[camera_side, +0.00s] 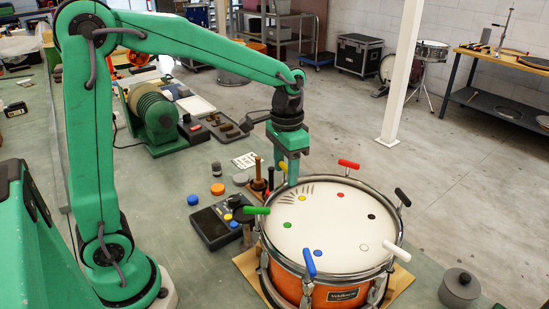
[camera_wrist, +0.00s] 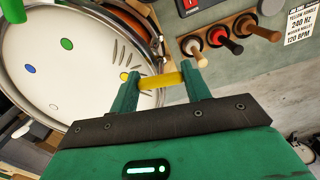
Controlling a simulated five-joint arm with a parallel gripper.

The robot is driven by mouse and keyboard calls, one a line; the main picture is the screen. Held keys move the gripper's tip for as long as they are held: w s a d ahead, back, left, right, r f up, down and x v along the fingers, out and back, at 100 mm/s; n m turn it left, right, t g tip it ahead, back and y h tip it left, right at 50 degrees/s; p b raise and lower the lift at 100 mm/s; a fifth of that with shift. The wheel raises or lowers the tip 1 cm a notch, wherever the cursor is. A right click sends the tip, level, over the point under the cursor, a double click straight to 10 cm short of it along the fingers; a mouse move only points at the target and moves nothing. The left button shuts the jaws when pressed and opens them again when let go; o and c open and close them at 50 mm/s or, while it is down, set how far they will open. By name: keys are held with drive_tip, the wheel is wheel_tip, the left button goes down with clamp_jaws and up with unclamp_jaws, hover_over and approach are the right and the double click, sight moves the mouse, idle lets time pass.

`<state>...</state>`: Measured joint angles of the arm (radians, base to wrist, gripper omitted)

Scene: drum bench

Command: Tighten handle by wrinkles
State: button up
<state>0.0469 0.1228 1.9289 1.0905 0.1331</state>
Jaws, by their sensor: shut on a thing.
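An orange drum (camera_side: 334,293) with a white head (camera_side: 325,240) stands on the bench. Dark wrinkle lines (camera_side: 289,196) mark the head beside a yellow dot (camera_side: 302,198); the wrist view shows the wrinkles (camera_wrist: 126,54) too. My gripper (camera_wrist: 161,86) is shut on the yellow handle (camera_wrist: 162,80) at the rim near these wrinkles, one finger on each side of it. Other handles around the rim are red (camera_side: 348,164), black (camera_side: 403,197), white (camera_side: 396,251), blue (camera_side: 309,262) and green (camera_side: 256,210). In the side view the fingers mostly hide the yellow handle.
A dark control box (camera_side: 214,226) stands left of the drum. Wooden-handled tools stand in a rack (camera_wrist: 216,38) close by. A lidded grey pot (camera_side: 459,287) is at the right. Colored caps lie left of the drum.

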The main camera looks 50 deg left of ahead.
sight(285, 166)
drive_tip(key=m, duration=0.6)
drive_tip(key=shift+r, duration=0.1)
drive_tip(key=shift+m, duration=0.3)
drive_tip(key=o, duration=1)
drive_tip(key=shift+c, duration=0.2)
drive_tip(key=shift+r, duration=3.9)
